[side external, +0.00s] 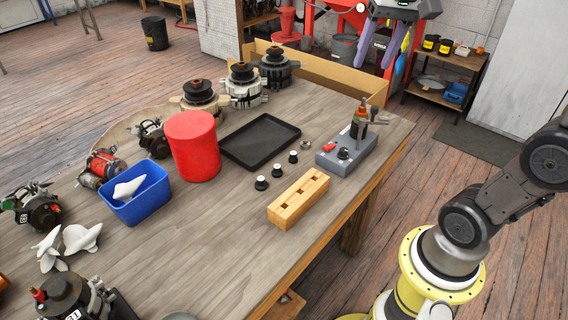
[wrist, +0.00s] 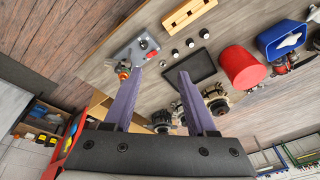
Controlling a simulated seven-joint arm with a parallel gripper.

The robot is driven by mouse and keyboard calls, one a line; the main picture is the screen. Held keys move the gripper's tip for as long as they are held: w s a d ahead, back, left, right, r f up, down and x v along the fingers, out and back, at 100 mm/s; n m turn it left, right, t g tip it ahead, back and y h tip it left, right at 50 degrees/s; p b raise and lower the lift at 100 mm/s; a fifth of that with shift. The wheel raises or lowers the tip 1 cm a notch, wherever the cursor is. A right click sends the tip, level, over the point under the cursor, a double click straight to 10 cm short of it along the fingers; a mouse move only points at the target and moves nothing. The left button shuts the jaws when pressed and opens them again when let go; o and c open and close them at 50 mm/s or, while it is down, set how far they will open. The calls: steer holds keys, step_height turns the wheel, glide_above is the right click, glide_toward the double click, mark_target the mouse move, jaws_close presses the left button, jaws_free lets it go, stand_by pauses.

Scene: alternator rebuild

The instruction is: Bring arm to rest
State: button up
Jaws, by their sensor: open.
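My gripper (side external: 374,62) is at the top of the side view, raised above and beyond the far right of the workbench (side external: 225,265). Its two purple fingers are apart, with nothing between them. The wrist view also shows my gripper (wrist: 159,72) open and empty, with the bench tilted in the background. A grey fixture (side external: 346,154) with an orange-tipped upright part stands near the right bench edge. A wooden block with slots (side external: 299,198), several small black-and-white knobs (side external: 277,171) and an empty black tray (side external: 260,139) lie on the bench.
A red cylinder (side external: 193,146) and a blue bin (side external: 137,204) holding a white part stand left of the tray. Alternators (side external: 243,86) line the far edge, and others lie at the left. A small shelf (side external: 445,78) stands at the back right. Bare bench shows in front.

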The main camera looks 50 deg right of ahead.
steer(key=s+a+f+n+t, duration=0.3)
steer(key=s+a+f+n, duration=0.5)
steer(key=s+f, duration=0.2)
steer(key=shift+s+f+y, duration=0.3)
steer(key=shift+f+y, duration=0.05)
steer(key=shift+y, duration=0.05)
steer(key=shift+a, duration=0.1)
stand_by(0.3)
